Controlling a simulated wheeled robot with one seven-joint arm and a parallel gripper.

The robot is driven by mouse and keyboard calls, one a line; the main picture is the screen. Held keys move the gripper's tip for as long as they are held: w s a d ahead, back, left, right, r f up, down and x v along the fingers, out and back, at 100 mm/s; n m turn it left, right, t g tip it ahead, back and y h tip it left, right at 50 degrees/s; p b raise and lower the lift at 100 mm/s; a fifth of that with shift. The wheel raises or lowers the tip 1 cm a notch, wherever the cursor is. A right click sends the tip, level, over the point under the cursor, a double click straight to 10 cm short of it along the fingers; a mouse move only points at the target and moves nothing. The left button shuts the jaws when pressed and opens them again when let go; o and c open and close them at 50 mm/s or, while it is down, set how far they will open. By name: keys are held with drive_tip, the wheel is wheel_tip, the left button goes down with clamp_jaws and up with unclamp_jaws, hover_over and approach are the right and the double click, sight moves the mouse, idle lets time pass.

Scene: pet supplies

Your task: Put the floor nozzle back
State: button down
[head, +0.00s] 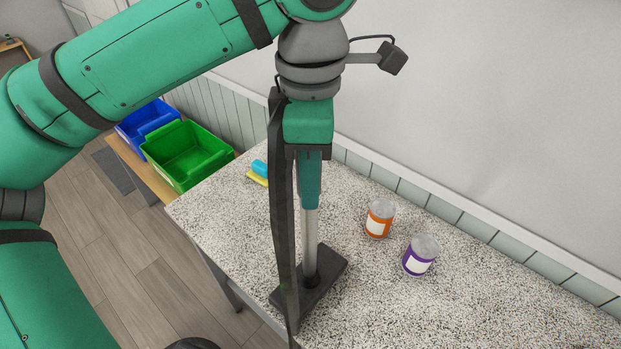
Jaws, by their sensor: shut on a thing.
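The floor nozzle (310,235) has a grey metal tube and a flat black rectangular foot. It stands upright in the head view, tube up and foot down. My gripper (311,190) is above it, pointing down, and is shut on the upper end of the tube. The foot appears over the near edge of the speckled table (390,300); I cannot tell whether it touches the top. A long dark strip hangs in front of my gripper and hides part of the foot's left side.
An orange-labelled can (379,218) and a purple-labelled can (420,255) stand right of the nozzle. A blue and yellow item (258,172) lies behind, partly hidden. A green bin (186,155) and a blue bin (148,121) sit on a wooden surface at left. The table's right side is clear.

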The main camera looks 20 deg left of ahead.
drive_tip(key=shift+f, duration=0.35)
drive_tip(key=c, duration=1.4)
unclamp_jaws()
drive_tip(key=shift+w, duration=0.1)
wheel_tip(320, 180, up, 12)
drive_tip(key=shift+r, duration=0.1)
